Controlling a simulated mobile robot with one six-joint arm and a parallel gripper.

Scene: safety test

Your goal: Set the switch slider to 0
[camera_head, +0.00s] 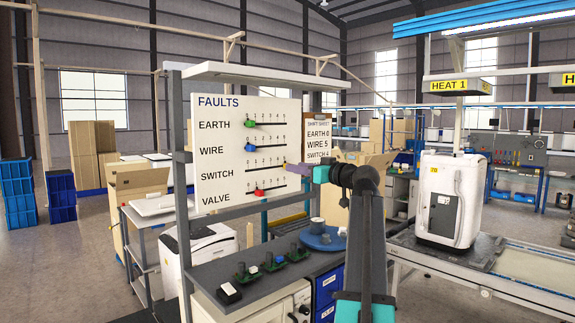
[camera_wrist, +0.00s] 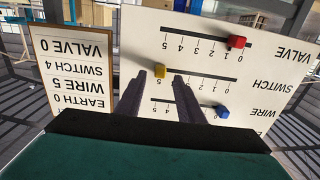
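The FAULTS board (camera_head: 215,125) has several slider rows. The yellow switch slider (camera_wrist: 160,71) stands at the 5 end of its track (camera_wrist: 208,77), which appears upside down in the wrist view; 0 is at the right there. My gripper (camera_head: 297,170) reaches the right end of the switch row in the head view. In the wrist view its two dark fingers are apart, with the yellow slider seen between their tips. Whether they touch it cannot be told. In the head view the slider is mostly hidden by the gripper.
The red valve slider (camera_wrist: 236,42) and blue wire slider (camera_wrist: 222,112) are near the low ends of their tracks. The green earth slider (camera_head: 250,123) is also low. A shift sheet (camera_wrist: 78,75) hangs beside the board. A workbench (camera_head: 240,295) with small parts stands below.

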